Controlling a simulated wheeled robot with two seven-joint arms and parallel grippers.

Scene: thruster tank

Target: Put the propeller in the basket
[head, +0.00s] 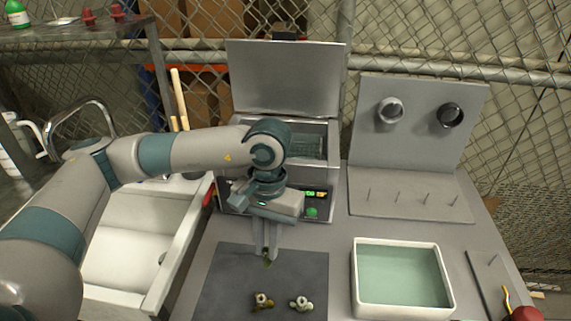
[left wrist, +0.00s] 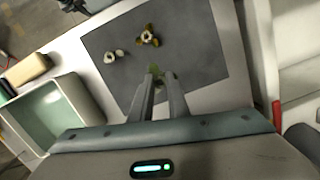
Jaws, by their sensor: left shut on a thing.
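My left gripper (head: 267,256) is shut on a small olive-green propeller (head: 267,263), low over the dark mat. Fingers hide much of it; its green edge shows at the fingertips in the left wrist view (left wrist: 155,72). I cannot tell if it touches the mat. A brass-coloured propeller (head: 262,302) and a paler, silvery one (head: 301,304) lie on the mat nearer the front. A mesh basket (head: 306,146) shows inside the open-lidded machine behind my gripper, partly hidden by my arm. My right gripper is not in view.
The dark mat (head: 215,285) lies before the machine (head: 322,177), whose lid (head: 287,75) stands up. A white-rimmed tray (head: 397,243) of pale green liquid is at right. Behind it stands a grey panel with upright pins (head: 398,196). A sink (head: 125,240) is at left.

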